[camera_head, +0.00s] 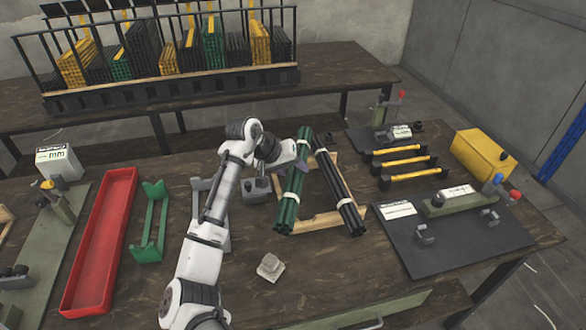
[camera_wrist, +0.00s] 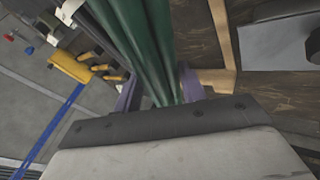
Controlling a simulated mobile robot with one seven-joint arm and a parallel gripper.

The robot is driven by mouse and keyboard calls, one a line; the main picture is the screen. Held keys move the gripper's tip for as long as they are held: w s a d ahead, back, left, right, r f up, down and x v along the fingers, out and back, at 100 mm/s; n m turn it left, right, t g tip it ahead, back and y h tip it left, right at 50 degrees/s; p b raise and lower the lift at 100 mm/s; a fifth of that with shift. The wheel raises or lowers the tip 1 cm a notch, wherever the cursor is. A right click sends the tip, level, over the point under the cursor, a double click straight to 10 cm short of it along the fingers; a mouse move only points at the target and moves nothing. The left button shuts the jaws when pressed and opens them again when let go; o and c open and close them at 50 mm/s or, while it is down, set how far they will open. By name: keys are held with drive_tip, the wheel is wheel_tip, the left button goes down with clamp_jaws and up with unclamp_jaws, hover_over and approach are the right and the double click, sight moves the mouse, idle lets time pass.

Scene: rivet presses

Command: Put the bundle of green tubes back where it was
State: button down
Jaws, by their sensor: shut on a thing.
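The bundle of green tubes (camera_head: 291,198) has white bands and lies lengthwise over the left part of a wooden frame (camera_head: 325,220) on the table. My gripper (camera_head: 294,170) reaches it from the left and is shut on it near its upper half. In the wrist view the green tubes (camera_wrist: 158,45) run between the two purple fingers (camera_wrist: 160,90). I cannot tell whether the bundle touches the frame or is held above it. A bundle of black tubes (camera_head: 335,180) lies just right of it, slanting, within the frame.
A green cradle (camera_head: 161,225) with forked ends stands on the left, beside a long red tray (camera_head: 103,240). A small grey block (camera_head: 270,267) sits in front. Yellow bars (camera_head: 403,162), a yellow box (camera_head: 480,155) and a dark fixture plate (camera_head: 430,245) are right. A filled rack (camera_head: 170,85) stands behind.

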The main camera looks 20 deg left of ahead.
drive_tip(key=shift+f, duration=0.2)
drive_tip(key=shift+f, duration=0.3)
drive_tip(key=c, duration=0.8)
unclamp_jaws()
drive_tip(key=shift+r, duration=0.25)
drive_tip(key=b+v, duration=0.2)
drive_tip(key=v, duration=1)
drive_tip(key=shift+r+b, duration=0.35)
drive_tip(key=shift+b, duration=0.05)
